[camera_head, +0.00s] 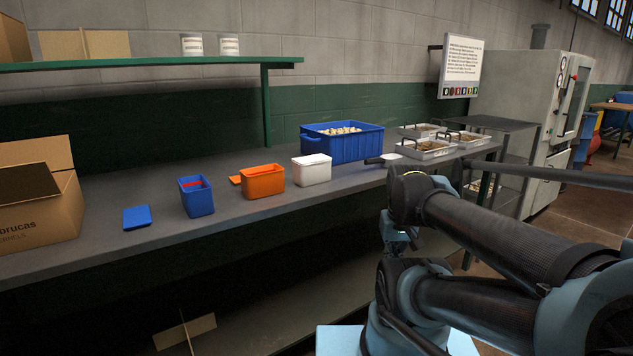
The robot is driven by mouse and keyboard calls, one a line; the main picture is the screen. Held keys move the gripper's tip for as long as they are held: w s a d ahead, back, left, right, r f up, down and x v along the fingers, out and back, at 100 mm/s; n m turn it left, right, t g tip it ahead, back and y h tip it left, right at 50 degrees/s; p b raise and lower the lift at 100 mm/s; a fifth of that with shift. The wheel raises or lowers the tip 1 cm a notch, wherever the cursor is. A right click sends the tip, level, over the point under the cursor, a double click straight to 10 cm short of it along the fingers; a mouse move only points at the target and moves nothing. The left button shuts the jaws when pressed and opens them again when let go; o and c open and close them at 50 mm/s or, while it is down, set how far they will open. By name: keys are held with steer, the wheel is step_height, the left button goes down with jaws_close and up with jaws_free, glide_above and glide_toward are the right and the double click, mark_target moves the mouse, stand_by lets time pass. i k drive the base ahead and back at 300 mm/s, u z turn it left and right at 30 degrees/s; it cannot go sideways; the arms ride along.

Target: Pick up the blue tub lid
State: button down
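The blue tub lid (137,217) lies flat on the grey workbench (255,222), near its front edge. It is left of and apart from the open blue tub (197,197), which stands upright with something red inside. My arm fills the lower right of the head view. I cannot make out my gripper's fingers in this view, and nothing of mine touches the lid.
Right of the blue tub stand an orange tub (262,182) with an orange lid beside it, a white tub (312,170) and a large blue crate (342,146). An open cardboard box (38,205) stands left of the lid. A green shelf (150,62) overhangs the back.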

mark_target(138, 216)
steer(key=u, duration=1.5)
